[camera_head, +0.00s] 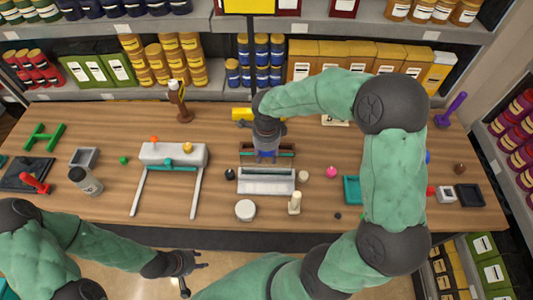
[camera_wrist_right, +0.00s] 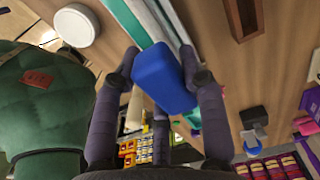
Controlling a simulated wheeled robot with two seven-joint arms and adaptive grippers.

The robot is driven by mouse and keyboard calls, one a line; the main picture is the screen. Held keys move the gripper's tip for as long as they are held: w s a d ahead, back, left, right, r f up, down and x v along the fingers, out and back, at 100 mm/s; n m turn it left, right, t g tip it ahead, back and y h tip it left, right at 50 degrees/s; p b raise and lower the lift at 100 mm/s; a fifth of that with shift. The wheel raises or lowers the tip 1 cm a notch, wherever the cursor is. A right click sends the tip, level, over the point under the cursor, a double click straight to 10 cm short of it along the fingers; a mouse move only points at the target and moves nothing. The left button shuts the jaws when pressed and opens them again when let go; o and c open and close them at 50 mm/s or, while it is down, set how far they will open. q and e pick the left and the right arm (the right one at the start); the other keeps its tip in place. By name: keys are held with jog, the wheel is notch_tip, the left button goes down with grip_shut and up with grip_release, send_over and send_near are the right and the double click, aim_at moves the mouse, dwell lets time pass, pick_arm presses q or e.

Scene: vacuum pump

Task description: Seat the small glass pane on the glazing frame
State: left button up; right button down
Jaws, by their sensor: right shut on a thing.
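My right gripper (camera_head: 266,146) points down over the middle of the table, shut on a blue block-shaped thing (camera_wrist_right: 165,78), likely the vacuum pump. Which piece is the glazing frame is unclear. My left gripper (camera_head: 192,264) is open and empty off the table's front edge.
A white two-legged stand (camera_head: 156,154) is left of centre. A white round jar (camera_head: 245,210) and a cream bottle (camera_head: 295,203) stand in front of the trough. A teal tray (camera_head: 352,189) lies to the right, partly behind my right arm.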

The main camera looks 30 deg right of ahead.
jog(key=shift+f+b, duration=0.9)
jog(key=shift+b, duration=0.25)
dwell(0.7)
dwell(0.3)
jog(key=c, duration=0.6)
grip_release()
jog(key=shift+c, duration=0.2)
jog(key=shift+r+p, duration=2.5)
jog(key=shift+r, duration=2.05)
jog(key=shift+f, duration=0.1)
